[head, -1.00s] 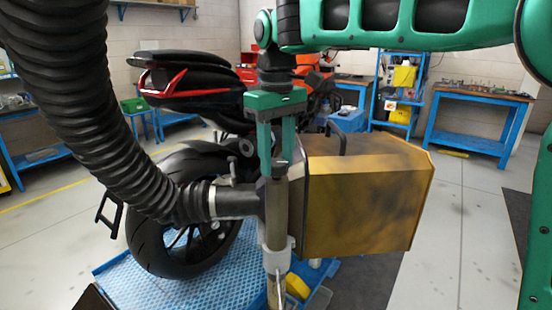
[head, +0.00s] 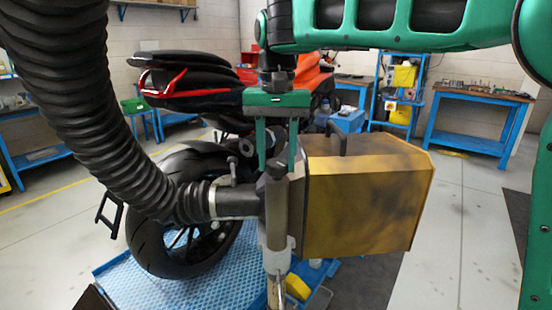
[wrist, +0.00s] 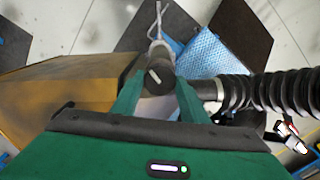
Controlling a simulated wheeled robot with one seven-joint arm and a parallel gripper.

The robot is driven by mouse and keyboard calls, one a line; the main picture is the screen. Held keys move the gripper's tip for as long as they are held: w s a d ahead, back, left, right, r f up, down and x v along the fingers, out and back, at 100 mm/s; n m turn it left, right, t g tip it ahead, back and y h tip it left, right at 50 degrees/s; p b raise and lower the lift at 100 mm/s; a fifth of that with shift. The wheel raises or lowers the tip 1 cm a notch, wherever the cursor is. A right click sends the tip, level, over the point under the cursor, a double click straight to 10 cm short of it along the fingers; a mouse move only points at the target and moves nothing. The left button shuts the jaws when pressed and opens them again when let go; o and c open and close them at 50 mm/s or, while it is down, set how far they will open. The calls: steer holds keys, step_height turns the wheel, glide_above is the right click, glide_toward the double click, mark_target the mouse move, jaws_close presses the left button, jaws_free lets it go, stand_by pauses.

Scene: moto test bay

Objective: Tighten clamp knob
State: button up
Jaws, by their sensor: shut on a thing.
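The clamp knob (wrist: 158,79) is a dark round cap with a pale stripe across its top, seen between the fingers in the wrist view. In the head view the knob (head: 277,170) tops an upright grey post (head: 277,215) between the hose end and the yellow box. My green gripper (head: 277,160) points straight down over the post, with one finger on each side of the knob. In the wrist view my gripper (wrist: 158,85) is shut on the knob. The finger faces against the knob are partly hidden.
A thick black ribbed hose (head: 95,130) runs down the left to the post. A yellow-brown box (head: 365,195) with a top handle stands close on the right. A motorcycle (head: 190,90) is behind, over a blue mat (head: 185,285). Open floor (head: 465,230) lies at right.

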mark_target(278, 161)
steer(key=shift+w+m, duration=0.15)
steer(key=shift+m, duration=0.45)
steer(key=o, duration=1.1)
steer(key=shift+c, duration=0.2)
step_height(278, 161, up, 11)
steer(key=shift+f, duration=0.15)
steer(key=shift+w+d, duration=0.1)
steer(key=shift+d, duration=0.05)
